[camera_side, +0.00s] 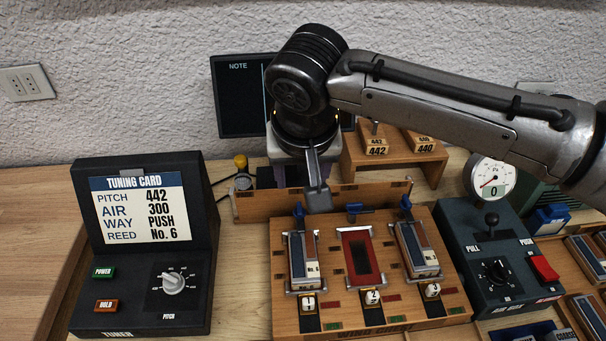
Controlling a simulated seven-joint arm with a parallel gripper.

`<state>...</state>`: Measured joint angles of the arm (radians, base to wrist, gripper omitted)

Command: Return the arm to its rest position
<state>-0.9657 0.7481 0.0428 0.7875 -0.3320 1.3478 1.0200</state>
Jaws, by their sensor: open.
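Slots 1 and 3 hold reed blocks, one at the left (303,258) and one at the right (418,250). Slot 2 (361,258) shows a red bed with a dark opening and no reed block. My arm reaches in from the right edge.
The tuner (140,250) stands at left, its card reading pitch 442, air 300, push, reed No. 6. The air box (497,262) with a gauge (489,182) reading 0 is at right. Pitch blocks 442 (376,150) and 440 sit on a rack behind. A dark note screen (238,100) stands behind my arm.

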